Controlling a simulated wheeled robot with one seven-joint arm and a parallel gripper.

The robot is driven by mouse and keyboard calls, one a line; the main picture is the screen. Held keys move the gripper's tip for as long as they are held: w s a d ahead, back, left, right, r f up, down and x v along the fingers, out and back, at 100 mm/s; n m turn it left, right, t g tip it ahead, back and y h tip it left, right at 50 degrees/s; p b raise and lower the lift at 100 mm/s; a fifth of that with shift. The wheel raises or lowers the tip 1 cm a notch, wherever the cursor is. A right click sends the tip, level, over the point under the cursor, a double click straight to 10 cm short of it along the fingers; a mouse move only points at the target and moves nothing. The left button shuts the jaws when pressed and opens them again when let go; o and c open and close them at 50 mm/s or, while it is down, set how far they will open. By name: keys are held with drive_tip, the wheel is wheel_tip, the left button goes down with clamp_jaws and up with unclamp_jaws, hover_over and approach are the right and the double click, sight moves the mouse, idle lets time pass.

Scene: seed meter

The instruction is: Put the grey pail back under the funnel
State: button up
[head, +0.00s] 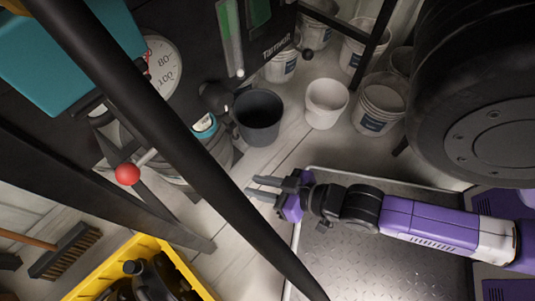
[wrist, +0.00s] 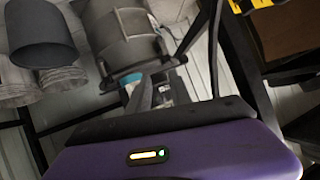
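The dark grey pail (head: 258,118) stands upright and open-topped on the plank floor, in front of the black machine panel. It also shows at the upper left of the wrist view (wrist: 40,35). A dark, rounded spout-like part (head: 213,98) is just left of the pail's rim; I cannot tell whether this is the funnel. My gripper (head: 251,188) is below the pail in the head view, apart from it, with fingers pointing left. The fingers are spread and nothing is between them. In the wrist view the fingers (wrist: 152,92) show in front of a grey drum.
A white pail (head: 326,103) stands right of the grey one, with stacked white buckets (head: 379,104) beyond. A black bar crosses the view diagonally. A red-knobbed lever (head: 128,174), a yellow crate (head: 185,268) and a broom (head: 65,252) are at left. A large black tyre is upper right.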

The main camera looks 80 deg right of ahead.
drive_tip(key=s+a+r+n+t+y, duration=0.1)
drive_tip(key=a+r+n, duration=0.1)
drive_tip(key=r, duration=0.4)
drive_tip(key=s+a+r+n+t+y, duration=0.1)
drive_tip(key=s+a+r+n, duration=0.1)
drive_tip(key=r, duration=0.4)
drive_tip(key=shift+a+r+t, duration=0.15)
drive_tip(key=shift+t, duration=0.25)
wheel_tip(320, 180, up, 32)
drive_tip(key=p, duration=3.1)
drive_tip(key=shift+f+p, duration=0.2)
drive_tip(key=shift+p, duration=0.2)
